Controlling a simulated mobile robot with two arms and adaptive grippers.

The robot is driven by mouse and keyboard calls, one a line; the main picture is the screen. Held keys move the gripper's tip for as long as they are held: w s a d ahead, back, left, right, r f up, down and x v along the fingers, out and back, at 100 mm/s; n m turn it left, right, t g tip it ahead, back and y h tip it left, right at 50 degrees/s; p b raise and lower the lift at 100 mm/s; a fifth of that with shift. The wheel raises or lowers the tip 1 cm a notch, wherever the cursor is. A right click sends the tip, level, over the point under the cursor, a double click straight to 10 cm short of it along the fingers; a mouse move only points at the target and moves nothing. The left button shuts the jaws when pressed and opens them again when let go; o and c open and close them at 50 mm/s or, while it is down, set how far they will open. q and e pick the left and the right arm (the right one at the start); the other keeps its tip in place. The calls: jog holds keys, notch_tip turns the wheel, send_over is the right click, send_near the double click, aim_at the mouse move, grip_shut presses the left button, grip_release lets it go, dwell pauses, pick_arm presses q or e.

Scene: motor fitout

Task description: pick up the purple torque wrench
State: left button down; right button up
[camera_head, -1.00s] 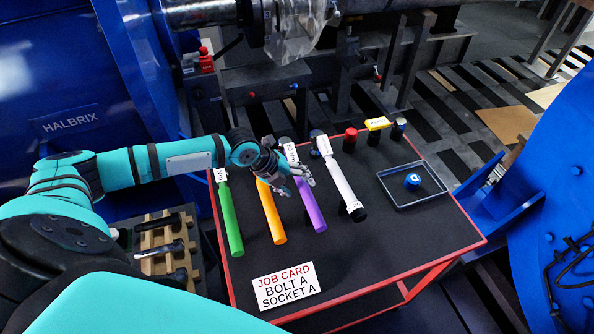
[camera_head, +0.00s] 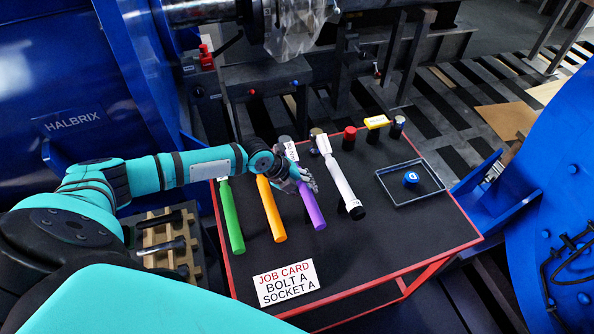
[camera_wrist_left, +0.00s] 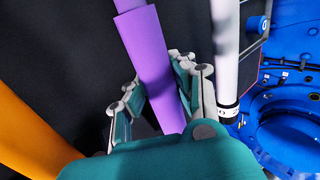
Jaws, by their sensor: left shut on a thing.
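The purple torque wrench (camera_head: 313,208) lies on the black table top, between an orange wrench and a white one. It also shows in the left wrist view (camera_wrist_left: 150,55), running down between the fingers. My left gripper (camera_head: 306,187) is over its upper part, with its fingers closed around it; in the left wrist view the fingers (camera_wrist_left: 160,98) sit on both sides of the purple handle. The head end of the wrench is partly hidden by the gripper. My right gripper is not in view.
A green wrench (camera_head: 231,218), the orange wrench (camera_head: 271,210) and the white wrench (camera_head: 343,183) lie alongside. A tray (camera_head: 436,190) with a blue item (camera_head: 411,178) is at the right. The table's front right is clear.

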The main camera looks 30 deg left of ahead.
pick_arm(q)
jog(key=shift+r, duration=0.1)
dwell(0.5)
jog(key=shift+w+r, duration=0.15)
jog(key=shift+r, duration=0.1)
notch_tip(320, 180, up, 8)
jog(key=shift+r+b, duration=0.15)
jog(key=shift+b, duration=0.85)
jog(key=shift+r, duration=0.7)
